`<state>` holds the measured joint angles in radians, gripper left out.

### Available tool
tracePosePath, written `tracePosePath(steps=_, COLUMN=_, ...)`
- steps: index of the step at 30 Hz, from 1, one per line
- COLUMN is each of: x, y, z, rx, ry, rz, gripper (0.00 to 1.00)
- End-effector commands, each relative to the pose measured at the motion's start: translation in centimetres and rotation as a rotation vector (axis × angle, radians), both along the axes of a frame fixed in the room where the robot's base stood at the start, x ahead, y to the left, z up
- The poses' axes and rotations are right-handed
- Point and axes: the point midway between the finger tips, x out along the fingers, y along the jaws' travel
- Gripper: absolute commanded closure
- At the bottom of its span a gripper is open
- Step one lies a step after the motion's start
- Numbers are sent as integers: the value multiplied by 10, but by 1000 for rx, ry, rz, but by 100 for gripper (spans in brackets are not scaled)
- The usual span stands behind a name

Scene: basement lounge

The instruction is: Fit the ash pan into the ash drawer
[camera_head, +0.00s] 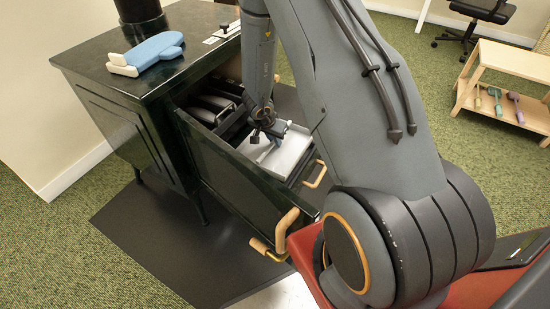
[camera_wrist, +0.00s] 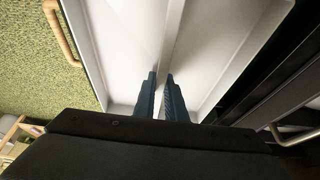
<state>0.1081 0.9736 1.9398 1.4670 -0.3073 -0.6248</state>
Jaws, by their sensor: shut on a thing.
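The ash pan (camera_head: 288,155) is a pale, shallow tray over the right part of the opened drawer. In the wrist view the white pan (camera_wrist: 215,45) fills the middle, with a ridge down its centre. My gripper (camera_head: 264,138) is shut on this ridge, one dark finger on each side; the fingers (camera_wrist: 160,92) also show in the wrist view. The ash drawer (camera_head: 235,175) is dark green and pulled out of the stove. My arm hides part of the drawer and pan. I cannot tell whether the pan rests on the drawer floor.
The dark stove (camera_head: 115,85) carries a blue-and-white object (camera_head: 148,54) on its top. Dark items (camera_head: 212,105) lie in the drawer's left part. A wooden handle (camera_head: 286,228) sticks out near the drawer's front corner. A wooden rack (camera_head: 505,85) stands at far right.

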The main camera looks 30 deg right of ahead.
Motion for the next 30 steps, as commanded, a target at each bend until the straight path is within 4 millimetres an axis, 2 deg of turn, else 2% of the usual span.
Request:
tracePosePath(steps=1, x=0, y=0, z=-13, rx=-1, ry=1, rz=1, gripper=100)
tracePosePath(steps=3, x=1, y=0, z=-22, rx=0, ry=0, rz=1, gripper=100)
tracePosePath(steps=8, x=1, y=0, z=-33, rx=-1, ry=-1, rz=0, gripper=100)
tracePosePath(steps=15, x=1, y=0, z=-64, rx=-1, ry=-1, rz=-1, gripper=100)
tracePosePath(steps=28, x=0, y=0, z=-69, rx=-1, ry=-1, rz=-1, gripper=100)
tracePosePath(steps=29, x=0, y=0, z=-69, rx=0, ry=0, rz=-1, gripper=86)
tracePosePath(steps=30, x=0, y=0, z=-69, rx=0, ry=0, rz=-1, gripper=79)
